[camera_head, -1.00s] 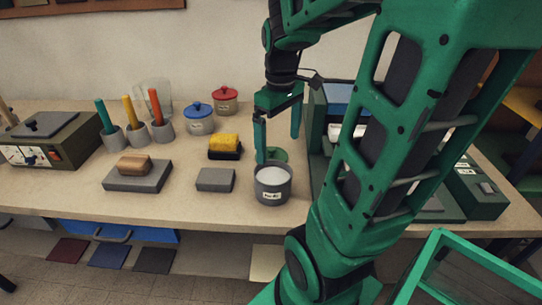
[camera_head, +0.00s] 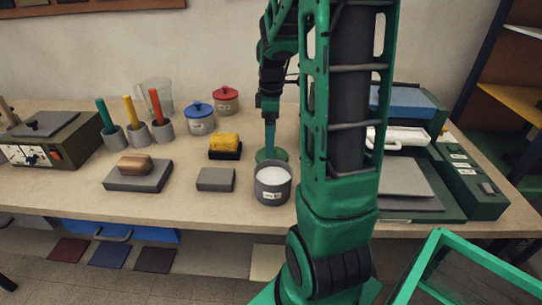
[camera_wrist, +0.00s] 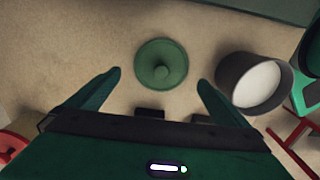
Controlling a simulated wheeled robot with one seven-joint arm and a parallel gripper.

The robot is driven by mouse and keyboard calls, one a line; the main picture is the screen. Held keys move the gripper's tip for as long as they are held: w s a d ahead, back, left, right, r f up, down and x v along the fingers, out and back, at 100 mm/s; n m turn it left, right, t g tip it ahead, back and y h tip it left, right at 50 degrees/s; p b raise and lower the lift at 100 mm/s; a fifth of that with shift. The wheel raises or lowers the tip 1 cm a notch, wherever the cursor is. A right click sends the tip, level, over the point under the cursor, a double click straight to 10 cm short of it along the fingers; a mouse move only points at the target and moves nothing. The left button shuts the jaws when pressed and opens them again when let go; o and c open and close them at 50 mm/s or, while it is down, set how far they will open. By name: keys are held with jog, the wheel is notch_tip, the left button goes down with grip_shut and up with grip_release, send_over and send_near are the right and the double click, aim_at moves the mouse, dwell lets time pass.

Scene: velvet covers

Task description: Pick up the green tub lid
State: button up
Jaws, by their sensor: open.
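The green tub lid (camera_wrist: 162,64) is a round disc with a small knob in its middle. It lies flat on the bench, and in the head view (camera_head: 263,156) it is partly hidden by my gripper and the grey tub. My gripper (camera_wrist: 160,80) is open and empty, with its fingertips to either side of the lid in the wrist view and the knob between and slightly beyond them. In the head view my gripper (camera_head: 270,150) points down just over the lid. I cannot tell the exact height. The open grey tub (camera_head: 272,190) with white contents stands close by the lid.
The tub also shows right of the lid in the wrist view (camera_wrist: 240,82). A yellow sponge (camera_head: 224,143) on a dark base, a grey block (camera_head: 215,180), a blue-lidded jar (camera_head: 200,122) and a red-lidded jar (camera_head: 226,104) stand left of my gripper. A green machine (camera_head: 420,190) stands right.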

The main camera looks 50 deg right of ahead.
notch_tip(320, 180, down, 5)
jog(key=shift+s, duration=0.15)
jog(key=c, duration=0.9)
